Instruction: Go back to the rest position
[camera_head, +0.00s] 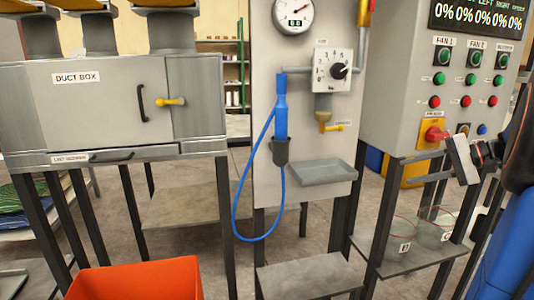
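My gripper (461,158) is at the right edge of the view, a grey block-like end in front of the lower part of the grey control panel (392,110). It is close to the red knob (434,134) on its yellow plate; I cannot tell whether they touch. My arm's dark and blue parts fill the right edge.
A duct box (105,104) stands at left, its door handle black and its latch yellow. A gauge panel (262,75) with a hanging blue nozzle and hose (281,118) stands in the middle. An orange bin (138,280) is in front. Grey floor shows between the stands.

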